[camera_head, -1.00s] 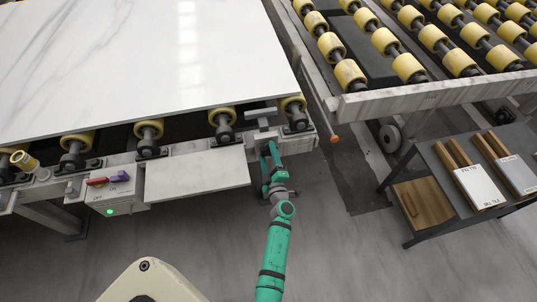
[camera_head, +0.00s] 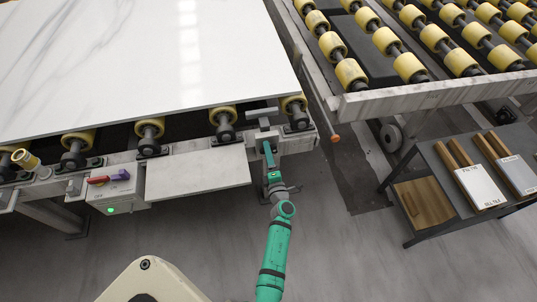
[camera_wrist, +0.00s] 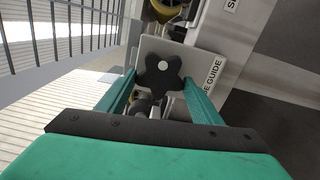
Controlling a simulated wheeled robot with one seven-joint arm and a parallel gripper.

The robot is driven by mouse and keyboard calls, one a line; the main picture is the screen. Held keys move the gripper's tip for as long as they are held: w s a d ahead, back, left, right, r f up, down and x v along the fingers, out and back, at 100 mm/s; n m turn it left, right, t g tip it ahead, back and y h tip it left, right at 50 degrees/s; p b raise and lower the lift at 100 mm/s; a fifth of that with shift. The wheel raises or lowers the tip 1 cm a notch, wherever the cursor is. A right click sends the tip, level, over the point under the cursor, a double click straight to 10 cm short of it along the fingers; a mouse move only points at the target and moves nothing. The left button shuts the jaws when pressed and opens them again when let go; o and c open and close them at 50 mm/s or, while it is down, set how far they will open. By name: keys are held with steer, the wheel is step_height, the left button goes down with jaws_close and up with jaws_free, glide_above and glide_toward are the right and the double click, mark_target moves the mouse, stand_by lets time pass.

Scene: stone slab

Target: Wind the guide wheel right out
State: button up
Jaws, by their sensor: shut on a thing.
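The guide wheel (camera_wrist: 160,75) is a black star-shaped knob with a pale centre, in the wrist view. It sits in front of a light plate (camera_wrist: 150,45) whose label is partly hidden and ends in "E GUIDE". My gripper (camera_wrist: 160,82) has its two green fingers on either side of the knob, shut on it. In the head view my gripper (camera_head: 268,150) is at the front edge of the slab line, below a grey metal guide bracket (camera_head: 263,116). The knob cannot be made out there.
A white marble slab (camera_head: 130,60) lies on yellow rollers (camera_head: 222,118). A switch box (camera_head: 115,188) with red and purple handles and a green light is at the left. A second roller table (camera_head: 430,98) and a dark side table (camera_head: 445,195) stand right. Floor between is clear.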

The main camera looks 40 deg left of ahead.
steer(key=shift+a+r, duration=0.1)
steer(key=shift+a, duration=0.05)
steer(key=o, duration=1)
steer(key=shift+o, duration=0.2)
steer(key=shift+s+d, duration=0.1)
steer(key=shift+d, duration=0.1)
steer(key=v, duration=1)
steer(key=shift+s+d, duration=0.15)
steer(key=shift+d, duration=0.05)
